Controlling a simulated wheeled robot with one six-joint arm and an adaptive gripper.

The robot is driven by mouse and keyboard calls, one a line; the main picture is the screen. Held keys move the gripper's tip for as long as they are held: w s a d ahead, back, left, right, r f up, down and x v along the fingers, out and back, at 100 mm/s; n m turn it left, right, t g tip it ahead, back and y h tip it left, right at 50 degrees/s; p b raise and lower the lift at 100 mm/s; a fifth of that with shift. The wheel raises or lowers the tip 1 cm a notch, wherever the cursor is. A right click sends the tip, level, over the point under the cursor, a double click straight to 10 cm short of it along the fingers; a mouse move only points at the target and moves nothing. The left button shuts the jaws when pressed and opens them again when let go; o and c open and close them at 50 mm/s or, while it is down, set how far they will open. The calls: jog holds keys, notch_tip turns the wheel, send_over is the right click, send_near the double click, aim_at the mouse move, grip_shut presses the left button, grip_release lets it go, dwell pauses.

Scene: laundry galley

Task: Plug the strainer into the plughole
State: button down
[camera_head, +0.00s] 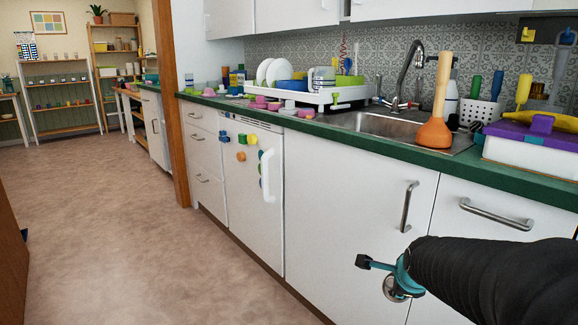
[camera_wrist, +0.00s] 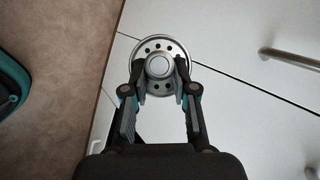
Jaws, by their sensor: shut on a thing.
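My gripper (camera_head: 392,276) is at the lower right of the head view, in front of the white cabinet doors and below the worktop. It is shut on the strainer (camera_head: 395,289), a round metal disc. In the wrist view the strainer (camera_wrist: 160,48) shows a ring of holes and a central knob, with the gripper's fingers (camera_wrist: 161,84) on either side of the knob. The metal sink (camera_head: 375,124) is set in the green worktop, above and behind the gripper. The plughole is hidden from view.
A plunger (camera_head: 437,115) stands at the sink's front right, near the tap (camera_head: 405,75). A white and purple box (camera_head: 530,142) is right of the sink. A dish rack (camera_head: 315,95) is left of it. Cabinet handles (camera_head: 408,206) stick out. The floor at left is clear.

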jog(key=w+a+f, duration=0.2)
jog(key=f, duration=0.5)
jog(key=w+a+f+n+y, duration=0.1)
jog(key=w+a+f, duration=0.2)
jog(key=f, duration=0.4)
jog(key=w+a+f+n, duration=0.1)
jog(key=w+a+f, duration=0.1)
jog(key=f, duration=0.6)
jog(key=shift+w+a, duration=0.4)
jog(key=shift+a, duration=0.15)
jog(key=shift+f, duration=0.1)
